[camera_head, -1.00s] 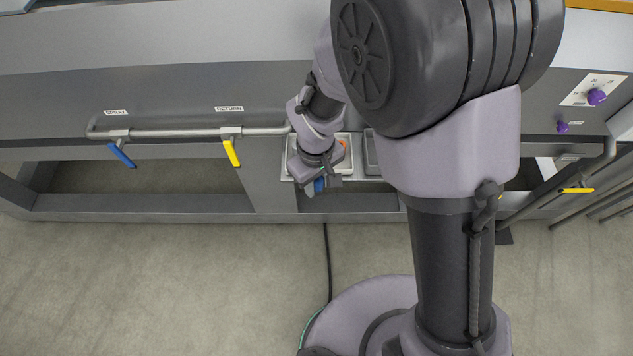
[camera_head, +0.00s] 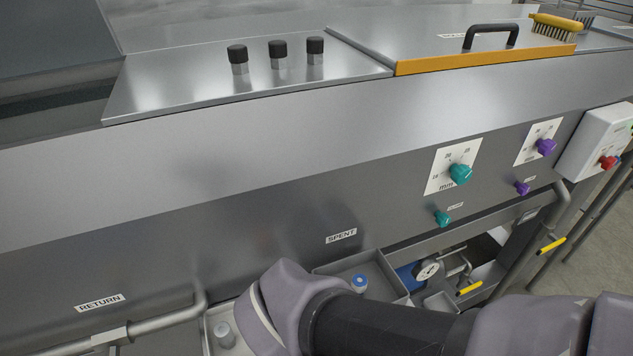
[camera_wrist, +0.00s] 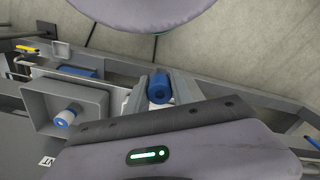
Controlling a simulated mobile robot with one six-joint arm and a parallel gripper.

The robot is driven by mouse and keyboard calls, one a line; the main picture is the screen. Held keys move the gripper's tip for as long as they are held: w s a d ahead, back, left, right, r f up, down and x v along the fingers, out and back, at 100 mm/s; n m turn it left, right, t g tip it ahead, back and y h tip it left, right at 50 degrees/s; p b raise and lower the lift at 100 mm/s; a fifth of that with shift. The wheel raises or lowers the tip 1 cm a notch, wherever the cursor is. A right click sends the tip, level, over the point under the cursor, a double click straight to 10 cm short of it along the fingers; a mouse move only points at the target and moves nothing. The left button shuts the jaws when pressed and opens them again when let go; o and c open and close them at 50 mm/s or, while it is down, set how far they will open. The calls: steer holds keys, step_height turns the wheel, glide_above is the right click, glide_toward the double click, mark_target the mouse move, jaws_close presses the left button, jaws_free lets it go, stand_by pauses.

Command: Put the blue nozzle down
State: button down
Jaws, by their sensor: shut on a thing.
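In the wrist view, the blue nozzle (camera_wrist: 158,87) sits between the two fingers of my gripper (camera_wrist: 161,90). The gripper is shut on it. A pale tray edge shows beside the left finger, but I cannot tell whether the nozzle touches anything below. In the head view, my arm hides the gripper and the held nozzle.
A grey tray (camera_head: 335,270) below the SPENT label (camera_head: 341,236) holds another blue-ended nozzle (camera_head: 359,283), also seen in the wrist view (camera_wrist: 66,117). A pale tray (camera_head: 208,338) on the left holds a grey piece (camera_head: 224,335). Teal and purple knobs protrude from the panel.

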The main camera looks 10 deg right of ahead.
steer(key=w+a+p, duration=0.1)
steer(key=w+p, duration=0.1)
steer(key=w+a+p, duration=0.1)
steer(key=w+p, duration=0.1)
steer(key=w, duration=0.1)
steer(key=w+a+p, duration=0.2)
steer(key=shift+w+f, duration=0.15)
steer(key=shift+f, duration=0.2)
steer(key=w+a, duration=0.1)
steer(key=w, duration=0.1)
steer(key=w+a, duration=0.1)
steer(key=w, duration=0.2)
steer(key=shift+w+a+f+b, duration=0.3)
steer(key=shift+w+a, duration=0.1)
step_height(320, 180, down, 4)
steer(key=shift+w+a+r+b, duration=0.1)
steer(key=shift+w+r+b, duration=0.05)
steer(key=shift+b, duration=0.85)
steer(key=shift+r, duration=0.15)
steer(key=c, duration=1.1)
jaws_free()
steer(key=shift+f, duration=0.2)
steer(key=shift+c, duration=0.2)
steer(key=shift+o, duration=0.2)
